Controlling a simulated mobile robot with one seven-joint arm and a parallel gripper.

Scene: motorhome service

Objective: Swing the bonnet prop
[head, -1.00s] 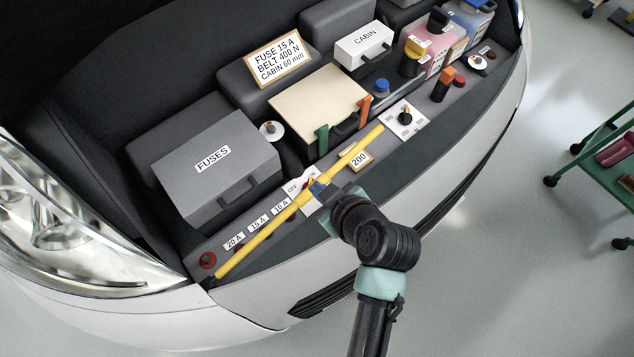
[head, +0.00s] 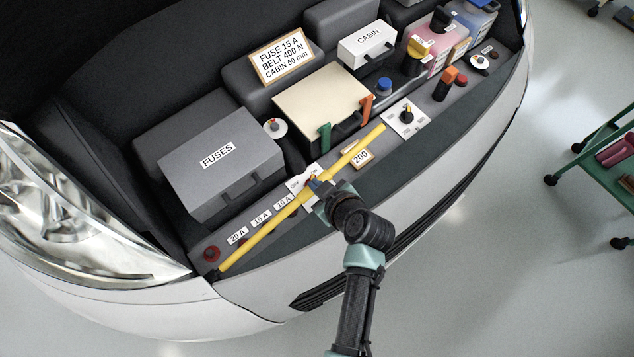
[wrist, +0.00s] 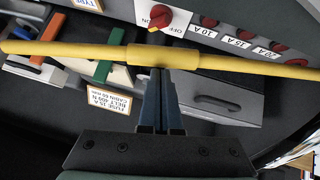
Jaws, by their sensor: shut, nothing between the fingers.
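The bonnet prop is a yellow rod (head: 258,236) lying slantwise along the front panel, from the dark pivot at lower left to near the 200 label. It has a thicker sleeve at its middle, which also shows in the wrist view (wrist: 165,56). My gripper (head: 315,186) is at this sleeve, on the front side of the rod. In the wrist view its two blue fingers (wrist: 160,90) are together with nothing between them. Their tips reach the sleeve's edge; I cannot tell whether they touch it. The gripper hides part of the rod in the head view.
A red rotary switch marked OFF (wrist: 160,16) is close to the sleeve. Fuse labels and red knobs line the panel. Open floor is in front.

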